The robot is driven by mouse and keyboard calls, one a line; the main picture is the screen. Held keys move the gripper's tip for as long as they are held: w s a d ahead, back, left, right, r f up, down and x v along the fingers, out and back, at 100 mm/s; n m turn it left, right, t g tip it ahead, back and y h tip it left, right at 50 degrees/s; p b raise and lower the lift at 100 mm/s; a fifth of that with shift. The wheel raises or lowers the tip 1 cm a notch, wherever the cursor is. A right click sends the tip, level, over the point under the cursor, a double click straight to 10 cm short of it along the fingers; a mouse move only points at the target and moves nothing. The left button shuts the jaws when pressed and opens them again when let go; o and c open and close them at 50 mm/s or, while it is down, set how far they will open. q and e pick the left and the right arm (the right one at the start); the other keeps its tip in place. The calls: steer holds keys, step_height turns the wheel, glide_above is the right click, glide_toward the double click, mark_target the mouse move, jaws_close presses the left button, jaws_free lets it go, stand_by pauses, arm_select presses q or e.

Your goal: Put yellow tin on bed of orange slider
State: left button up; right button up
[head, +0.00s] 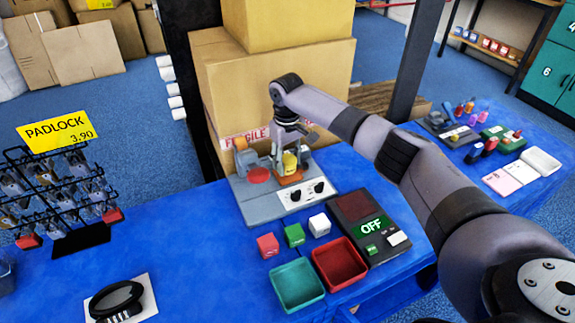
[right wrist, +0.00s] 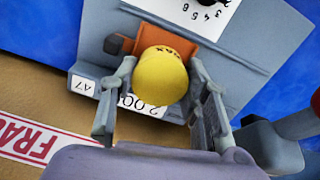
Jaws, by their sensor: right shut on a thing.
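The yellow tin (head: 289,163) is between the fingers of my right gripper (head: 291,147), which is shut on it. It also shows in the right wrist view (right wrist: 160,76), with a finger on either side. The orange slider (head: 289,179) is on the grey machine; its bed lies right at the tin, below it in the head view. Part of the orange slider shows past the tin in the right wrist view (right wrist: 198,48). I cannot tell whether the tin touches the bed. My left gripper is not in view.
The grey machine (head: 262,211) has dials and a red disc. Cartons (head: 230,85) stand close behind it. Red, green and white cubes, a teal tray (head: 297,290), a red tray (head: 341,268) and an OFF panel (head: 370,226) are in front. A padlock rack (head: 62,195) stands left.

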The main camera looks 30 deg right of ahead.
mark_target(287, 159)
steer(key=shift+f, duration=1)
steer(key=shift+f, duration=0.1)
steer(key=o, duration=0.9)
step_height(287, 159, up, 12)
steer(key=shift+r, duration=0.1)
